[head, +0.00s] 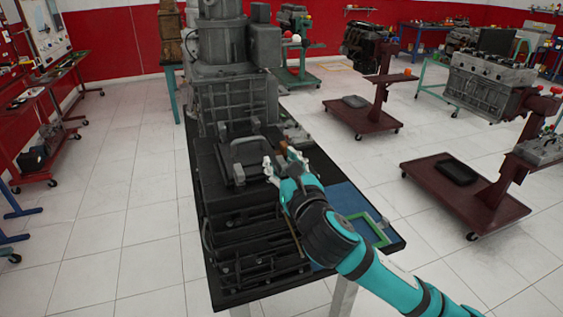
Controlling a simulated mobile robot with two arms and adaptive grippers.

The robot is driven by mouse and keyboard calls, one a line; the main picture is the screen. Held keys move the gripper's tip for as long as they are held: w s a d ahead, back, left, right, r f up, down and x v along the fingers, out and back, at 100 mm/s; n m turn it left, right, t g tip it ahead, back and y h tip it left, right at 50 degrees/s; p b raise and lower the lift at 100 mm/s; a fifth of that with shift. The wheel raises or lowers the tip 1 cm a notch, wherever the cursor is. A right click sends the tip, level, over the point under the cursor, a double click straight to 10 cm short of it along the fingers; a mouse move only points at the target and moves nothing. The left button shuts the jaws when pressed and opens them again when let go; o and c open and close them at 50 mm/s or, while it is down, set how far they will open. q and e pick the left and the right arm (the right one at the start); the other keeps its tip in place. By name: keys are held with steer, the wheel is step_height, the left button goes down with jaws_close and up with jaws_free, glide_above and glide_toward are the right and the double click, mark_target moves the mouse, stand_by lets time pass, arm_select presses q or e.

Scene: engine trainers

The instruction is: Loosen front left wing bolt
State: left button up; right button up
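A grey machine (235,105) stands on a dark workbench in the middle of the head view, with a frame-like handle (247,150) on its near top. My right gripper (281,160) reaches in from the lower right, just right of this handle. Its pale fingers are spread apart, and I see nothing held between them. A small orange-brown piece (284,146) shows just beyond the fingertips; I cannot tell whether they touch it. No wing bolt can be made out clearly at this size; the gripper hides part of the machine's right side. My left gripper is not in view.
The bench (392,243) has a blue mat (345,198) and a green frame (378,232) at its right, under my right arm. Dark parts (250,235) fill its near left. Engine trainers on wheeled red stands (470,190) are at the right.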

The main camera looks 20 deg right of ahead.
steer(key=shift+c, duration=0.3)
jaws_close()
